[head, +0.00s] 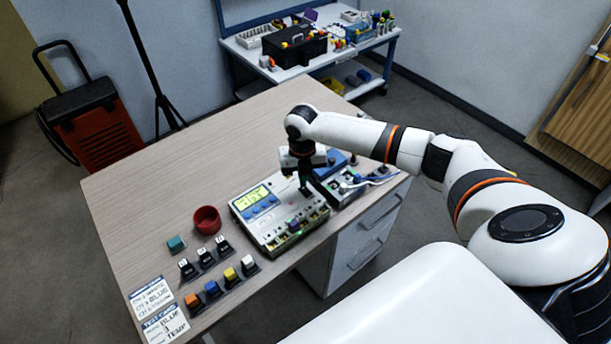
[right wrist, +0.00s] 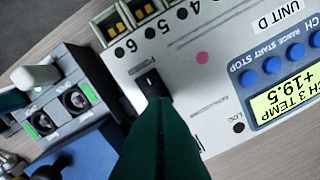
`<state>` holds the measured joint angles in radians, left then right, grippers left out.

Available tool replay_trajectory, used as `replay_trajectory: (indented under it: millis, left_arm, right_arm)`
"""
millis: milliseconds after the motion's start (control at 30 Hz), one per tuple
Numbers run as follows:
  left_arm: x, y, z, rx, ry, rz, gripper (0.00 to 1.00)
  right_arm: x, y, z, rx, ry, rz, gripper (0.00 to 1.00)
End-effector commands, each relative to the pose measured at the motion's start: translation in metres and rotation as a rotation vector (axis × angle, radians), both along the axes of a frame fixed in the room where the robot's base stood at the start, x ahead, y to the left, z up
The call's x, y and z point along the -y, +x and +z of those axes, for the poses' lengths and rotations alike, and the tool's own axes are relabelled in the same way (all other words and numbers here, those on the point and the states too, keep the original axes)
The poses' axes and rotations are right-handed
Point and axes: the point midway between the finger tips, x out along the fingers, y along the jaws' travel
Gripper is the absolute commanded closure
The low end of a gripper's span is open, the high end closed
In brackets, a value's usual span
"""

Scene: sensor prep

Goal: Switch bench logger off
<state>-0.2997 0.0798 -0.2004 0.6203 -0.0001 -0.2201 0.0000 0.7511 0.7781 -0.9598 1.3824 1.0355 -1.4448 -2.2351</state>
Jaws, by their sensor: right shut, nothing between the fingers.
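The bench logger (head: 262,222) is a pale box on the wooden table, with a lit yellow-green display (head: 252,197). In the right wrist view the display (right wrist: 286,92) reads "CH 3 TEMP +19.5", and blue buttons (right wrist: 271,65) sit beside it. A black rocker switch (right wrist: 150,82) is on the logger's face. My right gripper (head: 305,190) points down over the right part of the logger. Its dark green fingers (right wrist: 158,112) are shut and empty, with the tips at the switch and covering part of its surroundings. I cannot tell whether they touch it. My left gripper is not in view.
A grey module with two round connectors (right wrist: 75,98) stands close beside the logger. A red cup (head: 207,220), a teal block (head: 176,243), several coloured plugs in black holders (head: 212,289) and two printed cards (head: 152,294) lie to the left. The table's back left is clear.

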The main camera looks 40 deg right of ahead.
Motion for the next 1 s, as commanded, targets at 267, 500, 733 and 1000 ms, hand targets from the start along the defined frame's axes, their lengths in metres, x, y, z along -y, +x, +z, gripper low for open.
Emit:
replay_trajectory:
  millis: [267,500,733,1000]
  left_arm:
    - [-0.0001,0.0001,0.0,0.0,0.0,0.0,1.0]
    - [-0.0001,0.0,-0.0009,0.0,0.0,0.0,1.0]
    - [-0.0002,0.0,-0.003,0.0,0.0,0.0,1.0]
    - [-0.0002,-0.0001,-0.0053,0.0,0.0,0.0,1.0]
  right_arm:
    - [0.0,0.0,0.0,0.0,0.0,0.0,1.0]
    - [0.0,0.0,-0.0014,0.0,0.0,0.0,1.0]
    - [-0.0001,0.0,-0.005,0.0,0.0,0.0,1.0]
    - [-0.0003,-0.0001,-0.0091,0.0,0.0,0.0,1.0]
